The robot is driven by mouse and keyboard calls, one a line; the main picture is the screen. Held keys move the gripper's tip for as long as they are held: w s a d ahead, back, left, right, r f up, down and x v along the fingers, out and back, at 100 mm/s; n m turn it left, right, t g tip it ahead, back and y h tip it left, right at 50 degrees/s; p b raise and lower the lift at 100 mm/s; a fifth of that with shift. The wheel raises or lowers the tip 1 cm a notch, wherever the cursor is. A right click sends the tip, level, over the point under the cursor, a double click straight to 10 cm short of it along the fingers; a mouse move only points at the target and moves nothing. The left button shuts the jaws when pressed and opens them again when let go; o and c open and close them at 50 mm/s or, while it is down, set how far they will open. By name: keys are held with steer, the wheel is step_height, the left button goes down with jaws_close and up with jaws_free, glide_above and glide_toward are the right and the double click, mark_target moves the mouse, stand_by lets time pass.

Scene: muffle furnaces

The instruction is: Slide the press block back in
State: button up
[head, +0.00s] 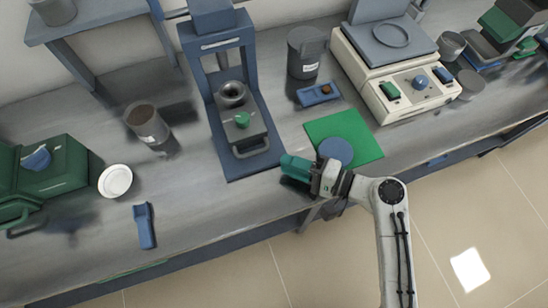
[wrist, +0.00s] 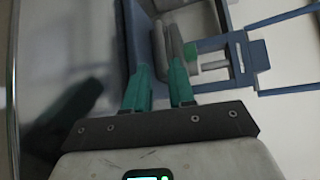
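The press is a blue frame (head: 184,42) on a blue base plate (head: 228,163). The grey press block (head: 228,137) sits on the front part of that plate, forward of the upright frame. It bears a dark round cup (head: 232,95), a green knob (head: 242,119) and a grey loop handle (head: 252,151) at its front. My gripper (head: 287,166) has teal fingers and is just right of the handle, near the counter's front edge. In the wrist view, my gripper (wrist: 159,70) is open a little, with an empty-looking gap between its fingers. The block's grey handle (wrist: 174,42) shows beyond the fingertips; contact is unclear.
A green mat (head: 364,140) with a blue disc (head: 336,152) lies right of my gripper. A dark jar (head: 304,58), a small blue tray (head: 311,98) and a cream balance (head: 372,85) stand behind. A canister (head: 149,130) and a white dish (head: 115,181) are left.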

steer(key=shift+v, duration=1.2)
